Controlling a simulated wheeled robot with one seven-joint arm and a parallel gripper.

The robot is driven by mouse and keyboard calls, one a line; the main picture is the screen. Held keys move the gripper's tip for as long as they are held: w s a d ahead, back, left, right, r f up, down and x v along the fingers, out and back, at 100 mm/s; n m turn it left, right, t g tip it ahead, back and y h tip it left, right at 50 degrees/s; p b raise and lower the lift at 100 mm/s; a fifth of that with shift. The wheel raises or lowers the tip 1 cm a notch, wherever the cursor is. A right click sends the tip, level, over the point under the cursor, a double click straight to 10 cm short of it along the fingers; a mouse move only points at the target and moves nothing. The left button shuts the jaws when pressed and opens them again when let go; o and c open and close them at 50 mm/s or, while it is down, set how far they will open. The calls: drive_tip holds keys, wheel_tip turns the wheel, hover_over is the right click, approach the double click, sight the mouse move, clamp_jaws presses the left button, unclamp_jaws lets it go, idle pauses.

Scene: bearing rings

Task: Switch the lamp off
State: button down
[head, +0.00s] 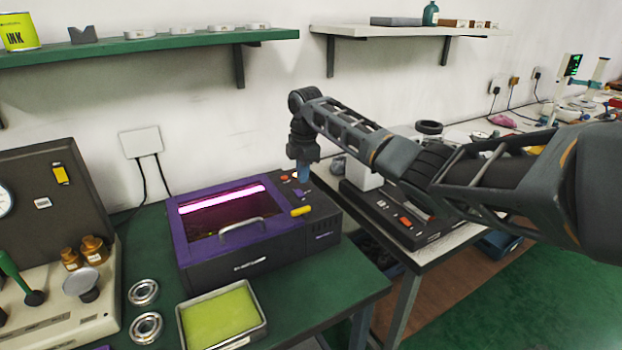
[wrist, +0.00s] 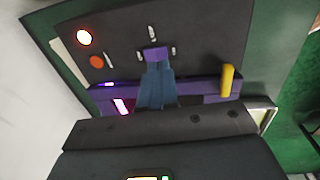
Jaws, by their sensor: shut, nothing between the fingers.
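The lamp is a lit pink-white tube (head: 222,199) inside a dark box with a purple frame (head: 178,236); its glow shows in the wrist view (wrist: 121,106). My gripper (head: 304,174) is shut and empty, pointing down at the box's black control panel (wrist: 185,30). In the wrist view my blue fingertips (wrist: 158,70) are together at a small purple piece (wrist: 155,53) on the panel. I cannot tell whether they touch it. A glowing orange button (wrist: 84,37) and a duller orange-red button (wrist: 97,61) sit left of the fingers. Part of the panel is hidden by my gripper.
A yellow knob (head: 302,211) stands on the box's front right, beside a grey handle (head: 242,228). A tray with a yellow-green pad (head: 262,328) and two bearing rings (head: 143,292) lie in front. Another black machine (head: 395,222) stands close on the right.

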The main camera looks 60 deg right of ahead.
wheel_tip(320, 180, up, 9)
drive_tip(key=b, duration=0.1)
drive_tip(key=shift+s+a+r+b, duration=0.15)
drive_tip(key=shift+s+a+b, duration=0.1)
drive_tip(key=shift+s+b, duration=0.1)
drive_tip(key=m+b, duration=0.4)
drive_tip(key=m, duration=0.2)
drive_tip(key=a+m+t+b, duration=0.1)
drive_tip(key=m+b, duration=0.3)
drive_tip(key=m, duration=0.2)
drive_tip(key=m+t+h+b, duration=0.1)
drive_tip(key=m+b, duration=0.4)
drive_tip(key=m, duration=0.1)
drive_tip(key=shift+s+a, duration=0.2)
drive_tip(key=shift+s, duration=0.15)
approach(296, 191)
drive_tip(key=x, duration=0.5)
drive_tip(key=shift+w+d, duration=0.15)
drive_tip(key=shift+f, duration=0.8)
